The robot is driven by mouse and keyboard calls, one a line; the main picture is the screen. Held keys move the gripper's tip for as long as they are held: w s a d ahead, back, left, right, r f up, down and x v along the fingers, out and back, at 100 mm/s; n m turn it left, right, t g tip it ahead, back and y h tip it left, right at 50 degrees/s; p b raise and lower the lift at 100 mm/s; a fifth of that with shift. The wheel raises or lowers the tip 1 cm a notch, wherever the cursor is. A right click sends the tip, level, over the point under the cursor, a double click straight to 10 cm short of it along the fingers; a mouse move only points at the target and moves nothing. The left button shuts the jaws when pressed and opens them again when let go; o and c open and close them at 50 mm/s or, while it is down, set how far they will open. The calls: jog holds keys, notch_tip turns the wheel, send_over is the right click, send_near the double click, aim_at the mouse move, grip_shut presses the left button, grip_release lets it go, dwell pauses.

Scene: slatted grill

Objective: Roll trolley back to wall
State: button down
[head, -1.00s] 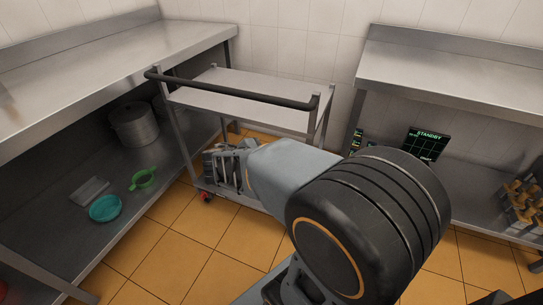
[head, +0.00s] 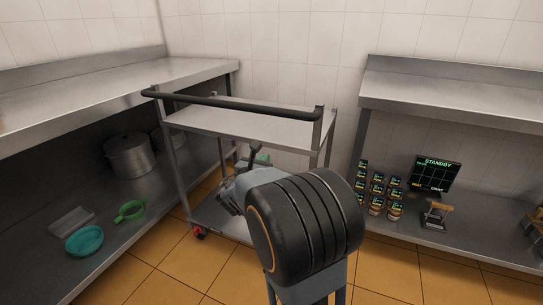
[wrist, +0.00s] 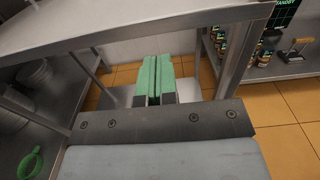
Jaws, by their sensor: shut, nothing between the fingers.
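The steel trolley (head: 250,124) stands upright near the back wall, between two benches. It has a black handle bar (head: 235,103) on the near side, an upper shelf, a lower shelf (head: 205,212) and a red-marked caster (head: 199,232). I cannot tell whether its far edge touches the wall. My gripper (head: 262,160) is below the upper shelf, in the space above the lower one, partly hidden by my arm. In the wrist view its green finger pads (wrist: 155,78) are together and empty, with the trolley's upper shelf (wrist: 130,22) overhead.
The left bench (head: 90,92) holds pots (head: 128,156), a teal bowl (head: 84,241) and a green item (head: 130,211) on its under-shelf. The right bench (head: 450,95) has several jars (head: 378,188) and a standby screen (head: 436,174) below. Tiled floor (head: 140,270) is clear in front.

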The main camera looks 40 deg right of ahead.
aim_at(275, 147)
jog(key=b+x, duration=0.1)
jog(key=x, duration=0.5)
jog(key=shift+w+d+b, duration=0.1)
jog(key=shift+d+b, duration=0.2)
jog(key=shift+r, duration=0.1)
jog(key=shift+a, duration=0.15)
